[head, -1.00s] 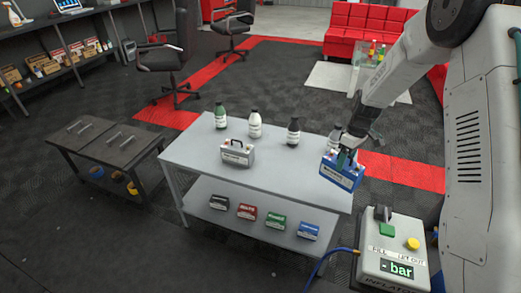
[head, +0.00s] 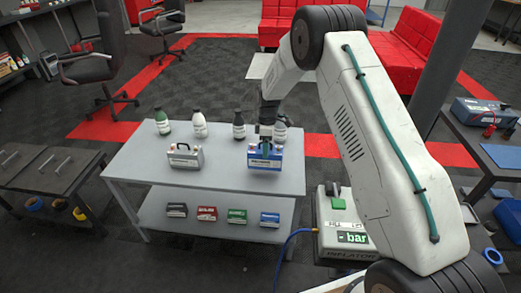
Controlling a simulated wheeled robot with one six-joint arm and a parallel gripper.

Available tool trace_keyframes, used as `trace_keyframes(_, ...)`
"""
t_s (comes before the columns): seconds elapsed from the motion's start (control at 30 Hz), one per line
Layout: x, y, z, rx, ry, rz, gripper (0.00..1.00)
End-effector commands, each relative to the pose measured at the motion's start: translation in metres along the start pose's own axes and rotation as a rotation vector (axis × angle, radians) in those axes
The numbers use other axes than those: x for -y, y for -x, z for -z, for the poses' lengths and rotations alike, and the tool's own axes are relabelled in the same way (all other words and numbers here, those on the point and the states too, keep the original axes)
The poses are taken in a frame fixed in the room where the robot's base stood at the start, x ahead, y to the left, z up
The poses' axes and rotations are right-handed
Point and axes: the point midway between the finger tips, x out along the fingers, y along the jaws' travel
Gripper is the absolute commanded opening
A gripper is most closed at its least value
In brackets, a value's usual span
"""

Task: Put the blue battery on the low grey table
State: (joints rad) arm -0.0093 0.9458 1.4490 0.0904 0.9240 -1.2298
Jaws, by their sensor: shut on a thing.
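The blue battery (head: 263,161) has a white label and is upright at the right end of the light grey table (head: 215,180) in the head view. My gripper (head: 265,146) is shut on the top of the battery from above. I cannot tell whether the battery's underside touches the tabletop or hangs just above it. The light grey table has a lower shelf (head: 205,229). A lower dark grey table (head: 50,171), with handles on top, stands to its left.
A silver case-like battery (head: 185,155) and several bottles (head: 199,124) stand on the light grey table. Small coloured boxes (head: 237,216) sit on its shelf. An inflator (head: 340,235) is at its right. A dark bench (head: 482,135) with a blue charger (head: 484,111) stands far right.

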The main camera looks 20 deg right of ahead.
Motion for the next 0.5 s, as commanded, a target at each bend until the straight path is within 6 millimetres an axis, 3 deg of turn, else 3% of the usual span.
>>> trace_keyframes(0.3, -0.014, 0.001, 0.022, -0.001, 0.000, -0.001, 0.00)
trace_keyframes(0.5, -0.019, -0.029, 0.021, 0.000, -0.002, 0.001, 0.00)
